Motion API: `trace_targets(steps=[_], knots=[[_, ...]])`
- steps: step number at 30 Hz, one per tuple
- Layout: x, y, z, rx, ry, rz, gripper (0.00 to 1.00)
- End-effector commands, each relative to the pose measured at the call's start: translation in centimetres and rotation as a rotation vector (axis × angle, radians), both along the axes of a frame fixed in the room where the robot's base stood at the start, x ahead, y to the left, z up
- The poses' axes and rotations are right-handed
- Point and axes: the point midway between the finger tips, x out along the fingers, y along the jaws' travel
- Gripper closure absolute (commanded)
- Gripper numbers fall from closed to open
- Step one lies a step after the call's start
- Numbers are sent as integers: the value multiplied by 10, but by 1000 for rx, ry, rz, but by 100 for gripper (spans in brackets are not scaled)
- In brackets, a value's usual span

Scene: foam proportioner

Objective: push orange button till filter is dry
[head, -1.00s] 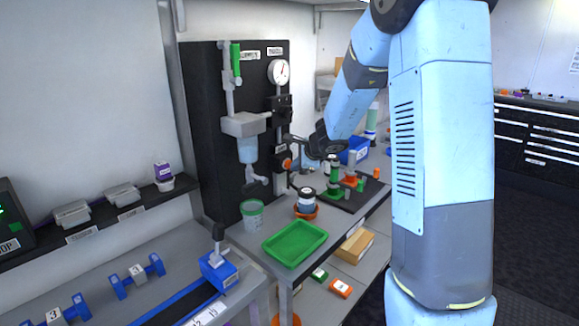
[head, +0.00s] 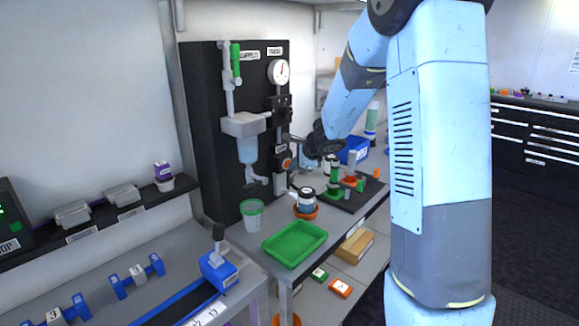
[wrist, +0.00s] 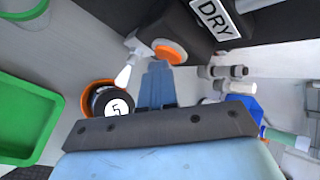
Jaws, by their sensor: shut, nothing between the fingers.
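The orange button (wrist: 170,53) sits in a pale round collar on the black panel, beside a DRY label (wrist: 214,15). The button also shows in the head view (head: 287,164). My gripper (wrist: 158,66) is shut and empty, its blue fingertips right by the button's edge; whether they touch it I cannot tell. A black-topped jar marked 5 (wrist: 113,104) sits in an orange dish (wrist: 88,98). A white tapered shape (wrist: 123,76) extends from a grey spout toward the jar. Whether any filter is wet or dry does not show.
A green tray (head: 295,244) and a clear green-rimmed cup (head: 252,215) stand on the bench left of the jar. A clear bowl (head: 247,149) hangs from the panel. A stand with green and orange parts (head: 350,184) and a blue bin (head: 354,150) lie to the right.

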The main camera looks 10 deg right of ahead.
Motion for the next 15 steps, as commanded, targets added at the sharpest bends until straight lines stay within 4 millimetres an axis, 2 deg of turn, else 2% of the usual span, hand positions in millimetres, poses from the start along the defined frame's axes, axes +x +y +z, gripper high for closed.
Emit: trace_targets(steps=[15], knots=[[-13, -9, 0, 0, 0, 0, 100]])
